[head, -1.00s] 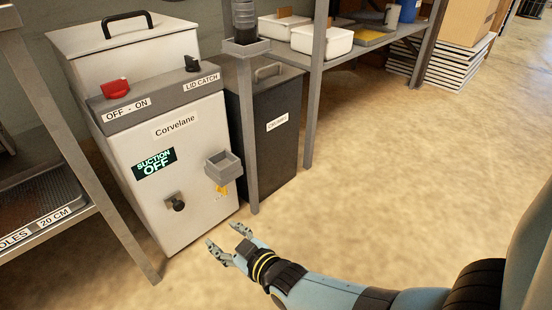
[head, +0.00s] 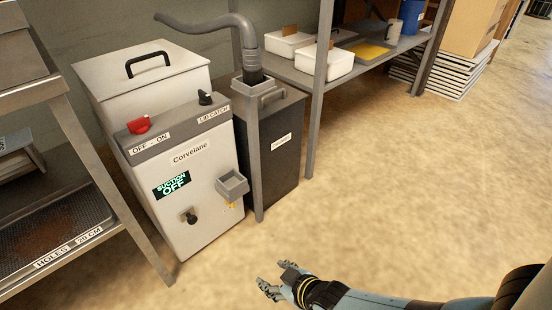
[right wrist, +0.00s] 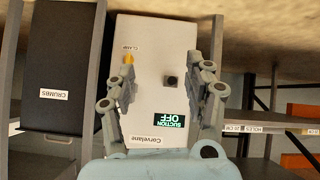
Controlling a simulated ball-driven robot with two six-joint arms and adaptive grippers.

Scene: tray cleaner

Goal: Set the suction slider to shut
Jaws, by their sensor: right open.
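The white Corvelane machine (head: 205,225) stands left of centre in the head view. Its lit display (head: 172,185) reads SUCTION OFF. A dark knob (head: 189,217) sits low on its front. A red switch (head: 139,125) is by the OFF - ON label. I cannot pick out a part marked as the suction slider. My right gripper (head: 272,277) is open and empty, in front of the machine and apart from it. In the right wrist view, its open fingers (right wrist: 159,64) frame the machine front with the dark knob (right wrist: 171,81) between them. My left gripper is out of view.
A black CRUMBS bin (head: 285,165) stands right of the machine, with a grey hose (head: 215,22) above. A grey open box (head: 232,185) juts from the machine front. Metal racks stand at left and behind. The floor (head: 400,190) at right is clear.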

